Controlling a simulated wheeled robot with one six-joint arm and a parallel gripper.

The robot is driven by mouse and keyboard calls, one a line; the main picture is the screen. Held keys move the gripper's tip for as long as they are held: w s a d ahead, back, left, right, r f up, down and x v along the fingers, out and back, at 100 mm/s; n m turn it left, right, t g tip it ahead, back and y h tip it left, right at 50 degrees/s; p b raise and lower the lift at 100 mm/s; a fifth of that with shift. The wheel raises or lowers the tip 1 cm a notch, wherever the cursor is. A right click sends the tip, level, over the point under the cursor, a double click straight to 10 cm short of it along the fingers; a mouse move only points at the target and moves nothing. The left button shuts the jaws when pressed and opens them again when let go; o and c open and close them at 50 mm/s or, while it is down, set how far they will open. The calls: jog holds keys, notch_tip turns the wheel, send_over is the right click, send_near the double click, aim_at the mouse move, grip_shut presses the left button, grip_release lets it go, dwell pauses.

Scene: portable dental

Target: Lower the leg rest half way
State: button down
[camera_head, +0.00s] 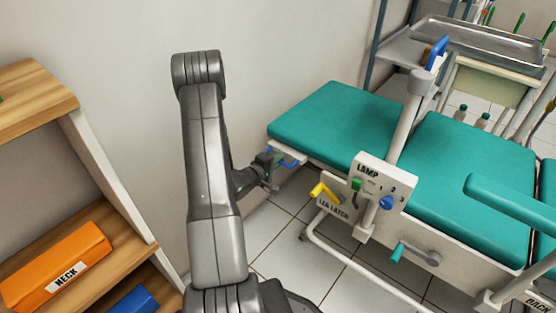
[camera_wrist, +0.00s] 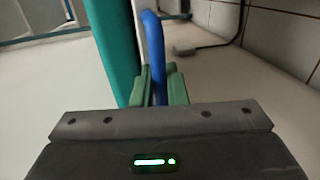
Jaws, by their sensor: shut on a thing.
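The leg rest (camera_head: 335,122) is the teal pad at the far-left end of the dental chair. It looks close to level with the seat pad (camera_head: 455,180); its exact tilt is hard to judge. My gripper (camera_head: 273,160) is at the leg rest's near edge, shut on a blue handle (camera_head: 292,157). In the wrist view the blue handle (camera_wrist: 153,40) runs between the green finger pads of my gripper (camera_wrist: 159,88), beside the teal pad edge (camera_wrist: 112,45). A yellow lever (camera_head: 321,191) sticks out above the label LEG LATCH (camera_head: 333,209).
A LAMP panel (camera_head: 366,170) carries green and blue knobs. A crank with a teal grip (camera_head: 398,252) is below it. A wooden shelf (camera_head: 120,230) holding an orange NECK box (camera_head: 55,268) stands left. A wall is behind; tiled floor (camera_head: 275,235) shows below the leg rest.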

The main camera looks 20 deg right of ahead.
notch_tip(320, 180, down, 10)
jog(key=s+d+n+b, duration=0.1)
jog(key=s+n+b, duration=0.1)
jog(key=n, duration=0.1)
jog(key=shift+d+f+g+h, duration=0.15)
jog(key=shift+f+g+h, duration=0.15)
jog(key=shift+g, duration=0.1)
jog(key=shift+s, duration=0.1)
jog(key=c, duration=1.6)
grip_release()
jog(key=shift+r, duration=0.1)
jog(key=shift+o, duration=0.2)
jog(key=p+v, duration=0.3)
jog(key=v, duration=1.1)
jog(key=shift+d, duration=0.15)
